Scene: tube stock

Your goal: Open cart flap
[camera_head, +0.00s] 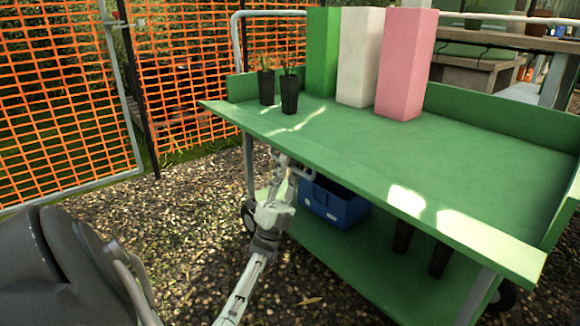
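The green cart (460,168) stands in the middle and right of the view. Its back and right walls stand up from the top. Its long front flap (330,182) leans outward along the near edge, not upright like those walls. My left gripper (291,167) points up at the flap's lower edge, left of its middle. Its fingertips are close under that edge; I cannot tell whether they touch it. The fingers are small and partly overlapped, so their opening is unclear. My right gripper is out of view.
Tall green, white and pink blocks (407,65) and two black pots (289,95) stand on the cart top. A blue crate (333,203) and dark pots (440,260) sit on the lower shelf (350,265). Orange mesh fencing (60,100) stands behind.

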